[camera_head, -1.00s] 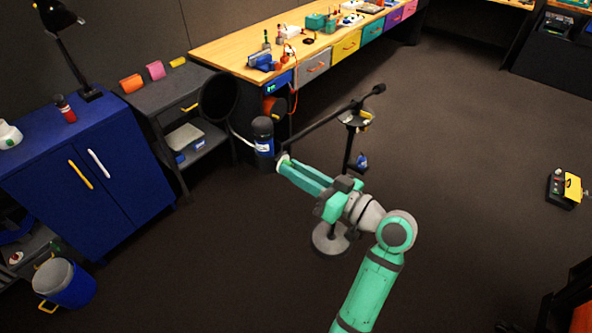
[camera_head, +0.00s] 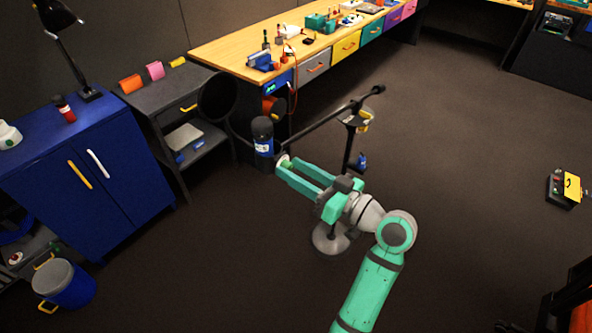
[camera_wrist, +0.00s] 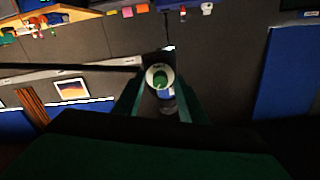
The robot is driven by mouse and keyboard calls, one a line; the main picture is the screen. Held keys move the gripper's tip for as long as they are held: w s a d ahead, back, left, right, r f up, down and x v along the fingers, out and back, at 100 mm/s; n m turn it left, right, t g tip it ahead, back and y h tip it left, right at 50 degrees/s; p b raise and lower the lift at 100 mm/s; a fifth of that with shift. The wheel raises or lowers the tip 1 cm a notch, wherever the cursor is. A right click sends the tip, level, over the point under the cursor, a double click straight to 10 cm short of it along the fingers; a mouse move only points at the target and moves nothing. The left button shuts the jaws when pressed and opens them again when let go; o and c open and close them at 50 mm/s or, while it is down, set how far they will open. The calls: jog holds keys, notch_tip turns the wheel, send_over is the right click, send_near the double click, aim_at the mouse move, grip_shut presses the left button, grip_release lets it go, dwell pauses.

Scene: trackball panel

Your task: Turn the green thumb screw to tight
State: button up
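The green thumb screw (camera_wrist: 160,79) sits inside a pale round dial (camera_wrist: 151,72) in the wrist view, between my fingertips. In the head view the pale dial (camera_head: 283,160) shows at the end of my fingers, on the boom of a dark stand; the green screw itself is hidden there. My gripper (camera_head: 288,169) is open, with a gap between its two green fingers. In the wrist view my gripper (camera_wrist: 158,88) has one finger on each side of the dial. I cannot tell whether the fingers touch the screw.
A dark microphone (camera_head: 262,138) with a round black screen (camera_head: 218,97) is beside my fingertips. The stand's round base (camera_head: 330,238) is on the floor below my wrist. A blue cabinet (camera_head: 90,180) and grey side table (camera_head: 165,105) stand left. The floor at right is mostly clear.

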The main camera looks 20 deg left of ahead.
jog(key=v, duration=1.1)
jog(key=shift+a, duration=0.1)
notch_tip(320, 180, down, 22)
jog(key=s+d+m+t+h, duration=0.1)
jog(key=s+m+t+h, duration=0.1)
jog(key=m+t+h, duration=0.8)
jog(key=s+d+f+m+g+h, duration=0.3)
jog(key=s+d+f+m+h, duration=0.15)
jog(key=s+f, duration=0.5)
jog(key=s+r+n+t+h, duration=0.1)
jog(key=s+r, duration=0.3)
jog(key=s, duration=0.5)
jog(key=s+r+n+t+h, duration=0.1)
jog(key=s+r+n, duration=0.2)
jog(key=s, duration=0.7)
notch_tip(320, 180, up, 2)
jog(key=shift+s+r, duration=0.1)
jog(key=shift+s, duration=0.2)
